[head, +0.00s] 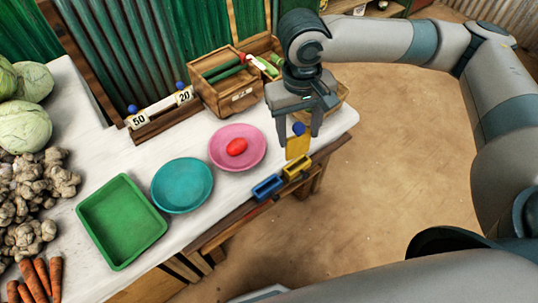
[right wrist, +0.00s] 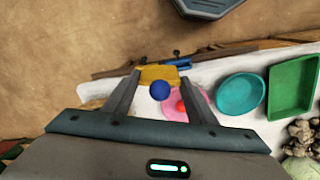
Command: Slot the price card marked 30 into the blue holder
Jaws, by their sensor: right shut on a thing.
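My right gripper (head: 299,137) is shut on a price card (head: 298,147) with a blue knob (head: 298,128), which hangs upright between the fingers. The card's visible face is plain yellow; no number shows. The blue holder (head: 267,187) sits at the table's front edge, left of and below the card. A yellow holder (head: 297,167) stands beside it, just under the card. In the right wrist view the knob (right wrist: 160,90) shows between the fingers, and the blue holder (right wrist: 180,64) lies past them. My left gripper is not in view.
A wooden rack (head: 160,124) at the back holds cards marked 50 and 20. Near it stands a wooden crate (head: 226,100). A pink plate (head: 222,135) with a red item, a teal plate (head: 183,185) and a green tray (head: 120,222) lie on the white table (head: 150,158).

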